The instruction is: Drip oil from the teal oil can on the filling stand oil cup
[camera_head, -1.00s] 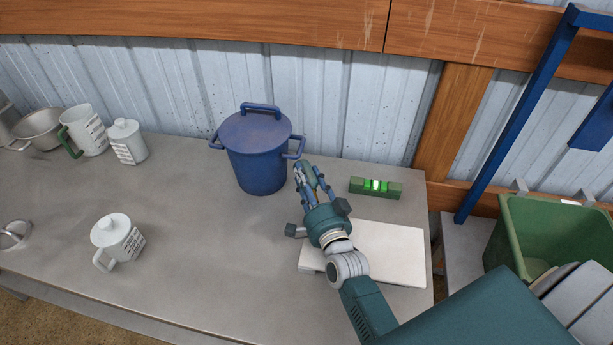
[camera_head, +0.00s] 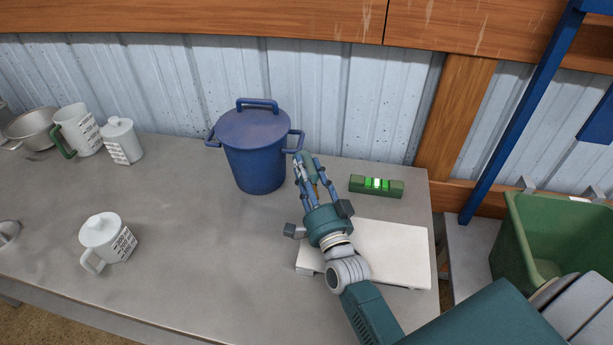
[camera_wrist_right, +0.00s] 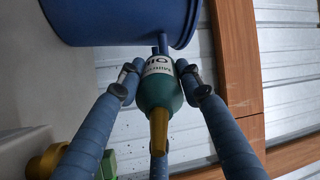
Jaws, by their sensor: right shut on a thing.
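The teal oil can (camera_wrist_right: 160,90) has a pale label with dark letters and a brass-coloured tip. My right gripper (camera_wrist_right: 159,78) is shut on it, with blue fingers on both sides of the can. In the head view my right gripper (camera_head: 312,172) is above the table, just right of the blue lidded pot (camera_head: 257,150), and its fingers largely hide the can. I cannot make out a filling stand oil cup for certain. A brass-coloured round part (camera_wrist_right: 42,163) shows at the lower left of the wrist view; I cannot tell what it belongs to. My left gripper is not in view.
A green spirit level (camera_head: 376,186) lies right of the gripper. A white flat slab (camera_head: 395,250) lies below my right arm. White lidded cup (camera_head: 108,240), jugs (camera_head: 78,130) and a metal bowl (camera_head: 32,128) stand left. A green bin (camera_head: 545,240) is at the right. The table's middle is clear.

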